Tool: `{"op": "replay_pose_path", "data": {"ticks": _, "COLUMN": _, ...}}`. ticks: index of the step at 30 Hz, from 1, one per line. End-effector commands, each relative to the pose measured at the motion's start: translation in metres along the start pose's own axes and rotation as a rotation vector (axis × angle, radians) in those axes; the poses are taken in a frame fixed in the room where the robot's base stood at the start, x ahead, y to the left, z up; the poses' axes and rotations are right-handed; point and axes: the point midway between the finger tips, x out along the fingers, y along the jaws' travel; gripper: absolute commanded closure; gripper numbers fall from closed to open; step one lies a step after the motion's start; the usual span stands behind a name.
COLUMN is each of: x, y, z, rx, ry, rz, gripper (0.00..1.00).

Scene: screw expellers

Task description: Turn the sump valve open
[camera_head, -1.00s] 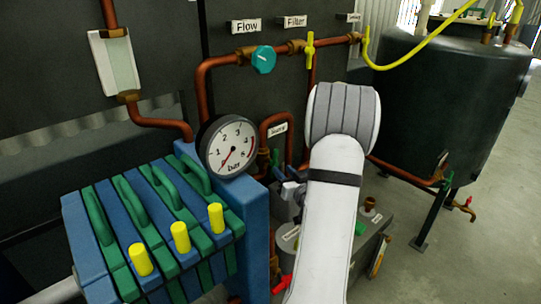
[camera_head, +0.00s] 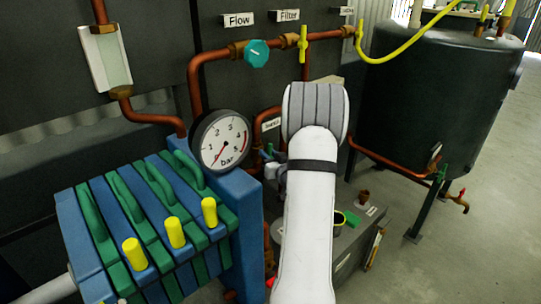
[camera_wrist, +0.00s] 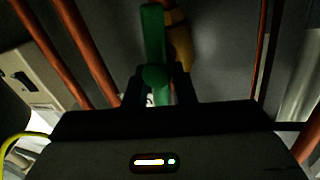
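In the wrist view a green lever handle (camera_wrist: 154,35) with a round hub sits in front of a brass valve body (camera_wrist: 180,40). My gripper (camera_wrist: 160,84) has one dark finger on each side of the green handle near its hub. The fingers stand apart, and I see no clear grip on the handle. No sump label is readable, so I cannot confirm that this is the sump valve.
Left of my arm are a pressure gauge (camera_head: 221,141) and a blue and green filter press (camera_head: 150,225). Behind are copper pipes, a teal knob (camera_head: 256,53) and a yellow valve handle (camera_head: 303,43). A dark tank (camera_head: 430,95) stands right; floor on the right is clear.

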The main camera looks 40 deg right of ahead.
Motion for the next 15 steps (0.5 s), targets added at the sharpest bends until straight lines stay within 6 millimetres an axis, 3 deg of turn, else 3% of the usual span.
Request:
{"op": "replay_pose_path", "data": {"ticks": 8, "x": -0.0005, "y": 0.0008, "z": 0.0000, "rx": 0.000, "ry": 0.000, "rz": 0.002, "gripper": 1.00}}
{"op": "replay_pose_path", "data": {"ticks": 15, "x": -0.0007, "y": 0.0019, "z": 0.0031, "rx": -0.017, "ry": 0.005, "rz": 0.002, "gripper": 1.00}}
